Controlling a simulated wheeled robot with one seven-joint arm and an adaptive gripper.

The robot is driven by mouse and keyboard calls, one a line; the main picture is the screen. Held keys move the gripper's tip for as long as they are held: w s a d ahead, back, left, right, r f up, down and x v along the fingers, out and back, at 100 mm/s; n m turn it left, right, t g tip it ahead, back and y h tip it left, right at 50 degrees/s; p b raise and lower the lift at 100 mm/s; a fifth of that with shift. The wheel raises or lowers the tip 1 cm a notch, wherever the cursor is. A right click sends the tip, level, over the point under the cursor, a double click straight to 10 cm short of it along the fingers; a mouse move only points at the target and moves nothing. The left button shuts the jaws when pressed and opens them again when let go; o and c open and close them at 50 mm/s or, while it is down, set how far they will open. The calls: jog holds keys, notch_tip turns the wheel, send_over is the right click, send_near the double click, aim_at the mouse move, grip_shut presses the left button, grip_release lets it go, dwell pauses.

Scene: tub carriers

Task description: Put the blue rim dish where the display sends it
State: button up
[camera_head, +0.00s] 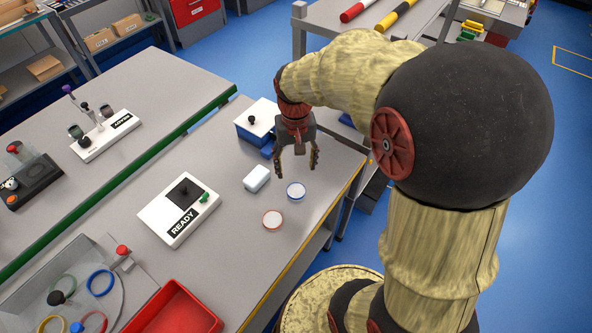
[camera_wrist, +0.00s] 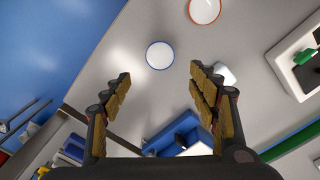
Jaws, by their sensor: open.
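The blue rim dish (camera_head: 296,191), round with a white inside, lies flat on the grey bench. It also shows in the wrist view (camera_wrist: 160,55), beyond my fingertips and between their lines. My gripper (camera_head: 299,166) is open and empty above the bench, just behind the dish in the head view and apart from it. A white box with a black sign (camera_head: 183,222) reading "READY" stands to the left; it has a black knob and a green knob. I cannot tell whether this sign is the display.
A red-orange rim dish (camera_head: 272,220) and a small white block (camera_head: 256,178) lie close by. A blue tub with a white lid (camera_head: 250,133) stands behind. A red tray (camera_head: 176,309) and a grey bin of coloured rings (camera_head: 62,285) are at the lower left.

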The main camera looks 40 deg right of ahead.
jog(key=s+a+r+n+t, duration=0.5)
jog(key=s+a+r, duration=0.7)
jog(key=r, duration=0.2)
jog(key=shift+s+r+t, duration=0.15)
jog(key=shift+r+t, duration=0.1)
jog(key=shift+t, duration=0.05)
jog(key=shift+c, duration=0.2)
dwell(0.4)
